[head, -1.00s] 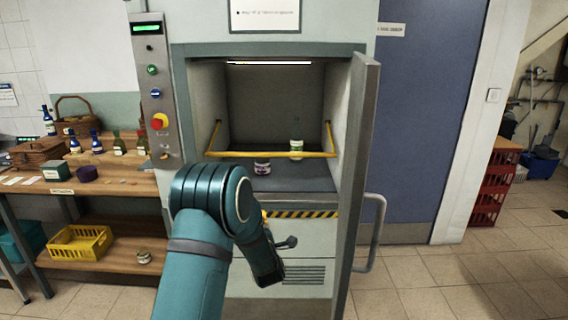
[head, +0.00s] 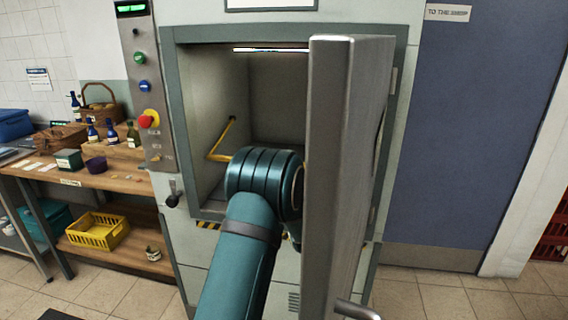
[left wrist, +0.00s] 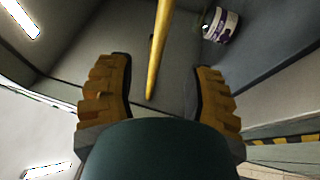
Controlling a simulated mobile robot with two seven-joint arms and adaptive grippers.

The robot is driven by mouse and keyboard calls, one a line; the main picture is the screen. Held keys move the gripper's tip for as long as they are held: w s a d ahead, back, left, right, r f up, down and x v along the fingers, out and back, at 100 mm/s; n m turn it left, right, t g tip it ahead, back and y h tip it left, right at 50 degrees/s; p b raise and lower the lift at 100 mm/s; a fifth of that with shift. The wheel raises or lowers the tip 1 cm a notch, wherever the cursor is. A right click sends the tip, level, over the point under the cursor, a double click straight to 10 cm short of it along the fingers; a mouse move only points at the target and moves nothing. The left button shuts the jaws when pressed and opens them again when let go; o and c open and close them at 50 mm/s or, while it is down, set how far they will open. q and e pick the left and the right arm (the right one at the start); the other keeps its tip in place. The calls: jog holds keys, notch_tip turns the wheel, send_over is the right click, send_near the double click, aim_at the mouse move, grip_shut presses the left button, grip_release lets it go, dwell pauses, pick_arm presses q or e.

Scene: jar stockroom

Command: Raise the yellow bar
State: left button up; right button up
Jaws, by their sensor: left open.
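The yellow bar (head: 222,142) crosses the opening of the lift compartment (head: 200,100); in the head view only its left part shows, bent down from the left wall. The rest is hidden by my left arm and the open door. In the left wrist view the bar (left wrist: 158,50) runs down from the top edge into the gap between my fingers. My left gripper (left wrist: 162,72) is open, one finger on each side of the bar; I cannot tell whether either touches it. The head view hides this gripper behind my arm. My right gripper is not in view.
The open grey door (head: 335,170) stands close on the right of my left arm. A white jar with a purple label (left wrist: 222,25) is inside the compartment. A control panel (head: 147,90) is left of the opening, and a wooden bench (head: 120,180) stands further left.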

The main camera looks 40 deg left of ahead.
pick_arm(q)
jog(key=x, duration=1.1)
jog(key=shift+w+a, duration=0.3)
jog(key=shift+r, duration=0.1)
grip_shut()
